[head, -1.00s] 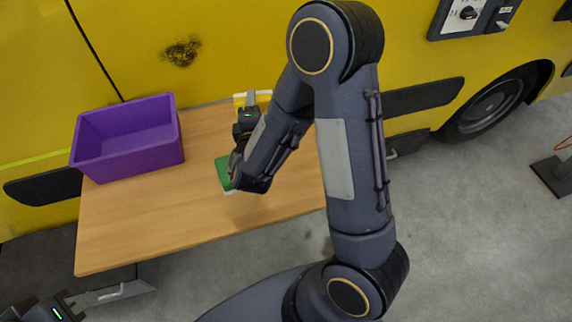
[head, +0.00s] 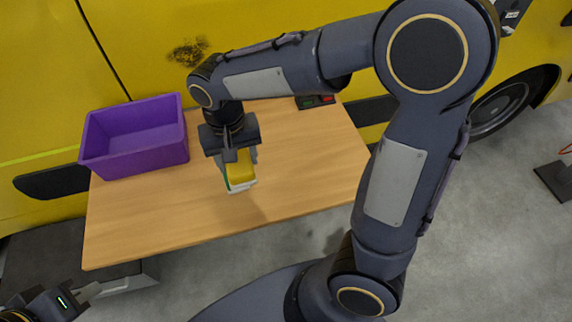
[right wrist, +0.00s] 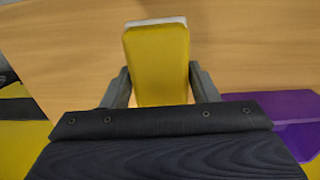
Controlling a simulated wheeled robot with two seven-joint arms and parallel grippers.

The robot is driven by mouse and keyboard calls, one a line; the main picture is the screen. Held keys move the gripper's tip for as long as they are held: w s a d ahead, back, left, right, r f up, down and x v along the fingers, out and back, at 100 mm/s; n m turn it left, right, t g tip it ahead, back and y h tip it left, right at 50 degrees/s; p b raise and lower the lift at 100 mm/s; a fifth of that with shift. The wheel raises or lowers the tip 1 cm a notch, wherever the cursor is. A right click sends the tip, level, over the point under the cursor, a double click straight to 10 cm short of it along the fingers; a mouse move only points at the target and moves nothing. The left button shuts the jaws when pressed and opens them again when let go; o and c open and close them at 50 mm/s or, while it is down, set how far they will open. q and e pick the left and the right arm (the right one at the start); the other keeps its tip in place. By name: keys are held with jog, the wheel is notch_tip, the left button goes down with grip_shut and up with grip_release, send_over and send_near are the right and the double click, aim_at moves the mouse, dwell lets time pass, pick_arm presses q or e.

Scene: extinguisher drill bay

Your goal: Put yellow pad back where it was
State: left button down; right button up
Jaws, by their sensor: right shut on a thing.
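My right gripper (head: 238,158) is shut on the yellow pad (head: 240,174), above the middle of the wooden table. In the right wrist view the yellow pad (right wrist: 158,62) sits between the two fingers (right wrist: 162,88), with a white edge at its far end. In the head view a green strip and a white edge show beside and below the pad; I cannot tell whether the pad touches what is under it. My left gripper (head: 82,295) is at the lower left, away from the table top; its jaw opening is unclear.
A purple bin (head: 140,160) stands at the table's back left. A dark item with green and red patches (head: 316,102) lies at the back right. The table (head: 150,225) is bare at the front. A yellow vehicle (head: 150,60) stands behind it.

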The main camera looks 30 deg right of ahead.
jog(key=shift+r, duration=0.15)
jog(key=w+d+f+p, duration=0.1)
jog(key=d+f, duration=0.2)
jog(key=d, duration=0.4)
send_over(286, 168)
jog(key=a, duration=0.1)
notch_tip(286, 168, down, 5)
jog(key=shift+s+a+f+p, duration=0.15)
jog(key=shift+f+p, duration=0.05)
jog(key=shift+p, duration=0.2)
jog(key=shift+d+f, duration=0.35)
jog(key=shift+f, duration=0.1)
jog(key=shift+d+f, duration=0.15)
jog(key=shift+f, duration=0.75)
jog(key=shift+d+f, duration=0.1)
jog(key=shift+f, duration=0.8)
jog(key=o, duration=0.8)
jog(key=shift+o, duration=0.4)
jog(key=shift+r, duration=0.1)
